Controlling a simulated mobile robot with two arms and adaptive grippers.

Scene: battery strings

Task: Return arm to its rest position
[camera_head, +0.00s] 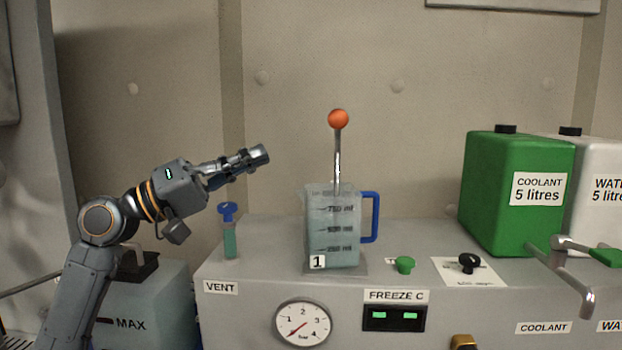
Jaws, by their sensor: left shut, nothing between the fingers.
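My left arm comes in from the left, and its left gripper (259,156) is shut and empty. The gripper is raised in the air, pointing right, above the grey console (420,240). It appears to the upper left of the clear measuring jug (332,225), apart from it. The jug has a blue handle, a label "1" and bluish liquid in it. A lever with an orange ball (338,118) rises upright behind or in the jug; I cannot tell which. My right gripper is not in view.
A blue-topped vent tube (229,232) stands below the gripper. A green coolant can (513,192) and a white can (598,200) stand at the right, with taps (572,278) in front. A green knob (404,265) and black knob (467,263) sit on the console. Air above is free.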

